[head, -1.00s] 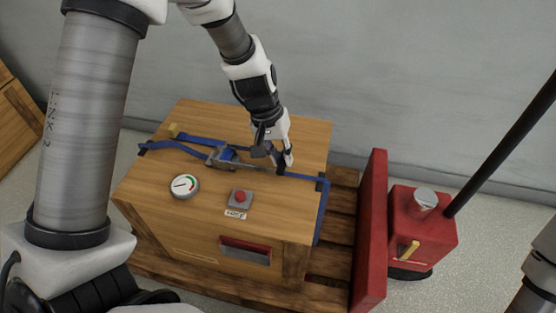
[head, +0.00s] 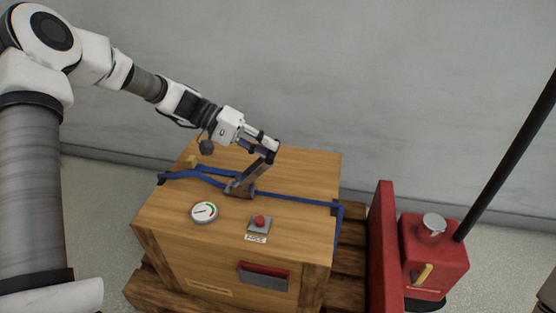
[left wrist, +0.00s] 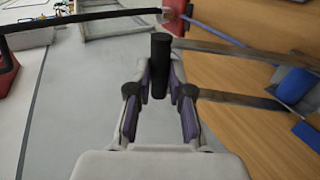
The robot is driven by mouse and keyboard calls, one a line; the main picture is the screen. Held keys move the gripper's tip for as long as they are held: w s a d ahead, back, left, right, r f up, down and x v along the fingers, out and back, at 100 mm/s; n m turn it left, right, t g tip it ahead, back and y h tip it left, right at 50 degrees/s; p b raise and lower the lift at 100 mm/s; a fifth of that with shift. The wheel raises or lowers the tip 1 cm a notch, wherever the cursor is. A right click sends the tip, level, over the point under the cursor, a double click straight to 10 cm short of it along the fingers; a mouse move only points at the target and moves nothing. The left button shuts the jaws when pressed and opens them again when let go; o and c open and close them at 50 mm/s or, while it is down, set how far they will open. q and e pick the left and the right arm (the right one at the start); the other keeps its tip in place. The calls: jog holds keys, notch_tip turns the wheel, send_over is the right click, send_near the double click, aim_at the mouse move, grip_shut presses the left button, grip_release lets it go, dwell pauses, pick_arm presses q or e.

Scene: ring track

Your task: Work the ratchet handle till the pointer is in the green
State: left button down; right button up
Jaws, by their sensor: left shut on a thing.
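The ratchet (head: 238,188) sits on the blue strap (head: 292,200) across the wooden crate's top (head: 315,172). Its grey handle (head: 258,172) stands tilted up to the right. My left gripper (head: 268,147) is shut on the handle's end, above the crate. In the left wrist view the black grip (left wrist: 160,62) stands between the two fingers of the left gripper (left wrist: 160,95). The round white gauge (head: 204,212) is on the crate's near left part. Its small pointer appears to be on the left side, outside the green arc at the right. My right gripper is out of view.
A red button on a grey box (head: 260,224) with a label is right of the gauge. The crate stands on a wooden pallet (head: 350,262). A red pallet truck (head: 435,255) with a long black bar is at the right. A grey wall is behind.

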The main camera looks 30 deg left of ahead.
pick_arm(q)
jog(key=s+a+r+t+h+b, duration=0.1)
jog(key=s+a+h+b, duration=0.1)
jog(key=a, duration=0.5)
jog(key=h+b, duration=0.1)
jog(key=h, duration=0.1)
jog(key=shift+a+h, duration=0.3)
jog(key=c, duration=1)
grip_release()
jog(key=shift+a+f, duration=0.1)
jog(key=shift+c, duration=0.2)
